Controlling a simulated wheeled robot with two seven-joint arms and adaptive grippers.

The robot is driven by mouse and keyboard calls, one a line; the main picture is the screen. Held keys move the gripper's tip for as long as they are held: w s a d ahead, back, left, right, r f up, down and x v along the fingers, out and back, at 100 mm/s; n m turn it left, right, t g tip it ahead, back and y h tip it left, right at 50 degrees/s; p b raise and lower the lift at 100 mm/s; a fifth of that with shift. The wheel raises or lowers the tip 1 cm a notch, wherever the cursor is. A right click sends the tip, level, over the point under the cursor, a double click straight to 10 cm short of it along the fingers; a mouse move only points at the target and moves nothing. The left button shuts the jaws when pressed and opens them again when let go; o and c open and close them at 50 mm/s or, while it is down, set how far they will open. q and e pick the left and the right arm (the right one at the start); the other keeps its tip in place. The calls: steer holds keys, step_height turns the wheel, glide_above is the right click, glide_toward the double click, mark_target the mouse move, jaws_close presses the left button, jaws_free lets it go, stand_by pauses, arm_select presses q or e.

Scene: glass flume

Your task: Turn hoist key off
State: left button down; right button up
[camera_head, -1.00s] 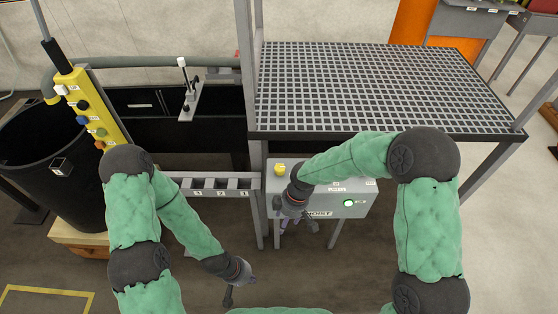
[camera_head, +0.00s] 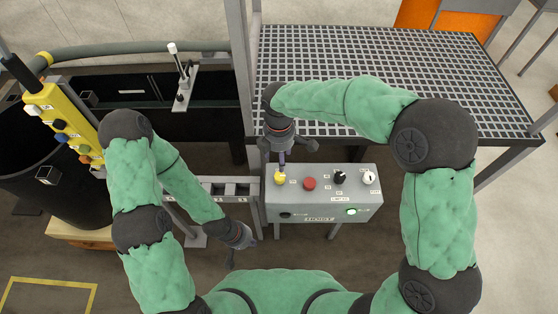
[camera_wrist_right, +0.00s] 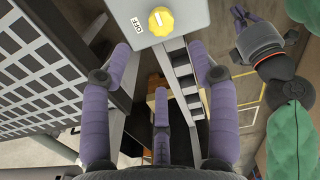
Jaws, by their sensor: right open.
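The grey hoist control box (camera_head: 320,202) stands below the grating. Its top carries a yellow knob (camera_head: 280,177), a red button (camera_head: 310,183), a black knob (camera_head: 340,177) and a white-faced switch (camera_head: 369,178). I cannot tell which one is the key. A green light (camera_head: 351,211) glows on its front. My right gripper (camera_head: 282,158) is open and empty, at the box's back-left edge near the yellow knob. In the right wrist view the yellow knob (camera_wrist_right: 162,20) shows beyond the spread fingers (camera_wrist_right: 160,50). My left gripper (camera_head: 232,262) hangs low left of the box; its fingers are unclear.
The grating platform (camera_head: 390,75) lies behind the box, with a grey post (camera_head: 243,90) beside it. A row of sockets (camera_head: 225,189) sits left of the box. A yellow button panel (camera_head: 60,120) and black bin (camera_head: 35,180) stand at left. Floor in front is open.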

mark_target(279, 176)
step_height(279, 176, down, 10)
steer(key=b, duration=0.2)
steer(key=shift+s+f+b, duration=0.15)
steer(key=shift+f+b, duration=0.1)
steer(key=shift+b, duration=0.15)
steer(key=shift+c, duration=0.3)
steer(key=c, duration=1)
